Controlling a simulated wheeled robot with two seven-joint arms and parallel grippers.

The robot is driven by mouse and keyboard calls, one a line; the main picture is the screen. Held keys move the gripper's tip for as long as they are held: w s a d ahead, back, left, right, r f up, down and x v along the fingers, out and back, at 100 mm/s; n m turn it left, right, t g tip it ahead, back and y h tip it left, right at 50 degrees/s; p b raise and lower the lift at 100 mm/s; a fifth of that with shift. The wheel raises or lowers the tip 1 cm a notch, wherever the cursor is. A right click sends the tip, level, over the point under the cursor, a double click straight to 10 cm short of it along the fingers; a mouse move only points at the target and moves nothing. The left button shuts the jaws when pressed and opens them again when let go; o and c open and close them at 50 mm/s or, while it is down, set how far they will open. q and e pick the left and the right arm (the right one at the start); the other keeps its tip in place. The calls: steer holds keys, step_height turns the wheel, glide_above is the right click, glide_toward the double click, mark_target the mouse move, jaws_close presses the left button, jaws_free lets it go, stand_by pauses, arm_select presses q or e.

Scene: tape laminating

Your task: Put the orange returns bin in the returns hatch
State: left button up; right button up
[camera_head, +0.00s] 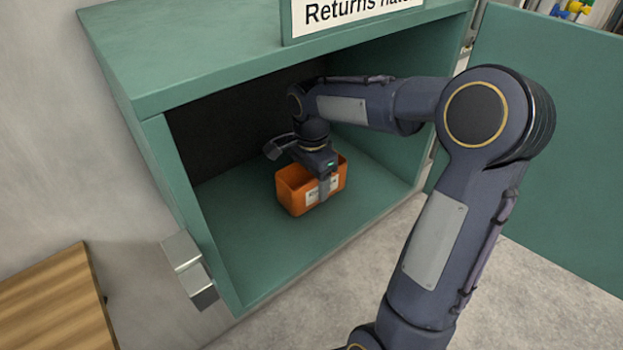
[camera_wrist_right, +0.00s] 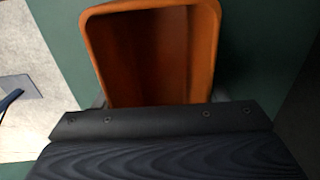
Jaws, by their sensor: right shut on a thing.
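The orange returns bin (camera_head: 294,195) is inside the green returns hatch (camera_head: 240,268), upright, with a white label on its front. It is at or just above the hatch floor; I cannot tell if it touches. My right gripper (camera_head: 325,180) reaches in from the right and is shut on the bin. In the right wrist view the bin (camera_wrist_right: 150,50) appears empty, with its rim beyond the dark gripper body. The fingertips are mostly hidden there. My left gripper is not in view.
The hatch door (camera_head: 560,130) stands open at the right. A sign (camera_head: 350,12) sits on top of the hatch. A metal latch (camera_head: 188,268) sticks out at the left front edge. A wooden surface (camera_head: 50,305) is at the lower left. The hatch floor around the bin is clear.

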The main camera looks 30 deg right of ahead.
steer(key=shift+f, duration=0.1)
steer(key=o, duration=1)
steer(key=shift+o, duration=0.2)
steer(key=shift+r, duration=0.3)
step_height(320, 180, up, 6)
steer(key=s+a+f+n+t+y, duration=0.1)
steer(key=s+a+n+t+y, duration=0.1)
steer(key=s+a+n, duration=0.3)
steer(key=s+a+f+n+t+y, duration=0.1)
steer(key=s+a+n, duration=0.4)
steer(key=s+n, duration=0.5)
steer(key=s+f+t, duration=0.1)
steer(key=s+t, duration=0.1)
steer(key=s, duration=0.2)
steer(key=shift+s+a+t+y+p, duration=0.2)
steer(key=shift+a+t+y+p, duration=0.1)
steer(key=shift+y, duration=0.1)
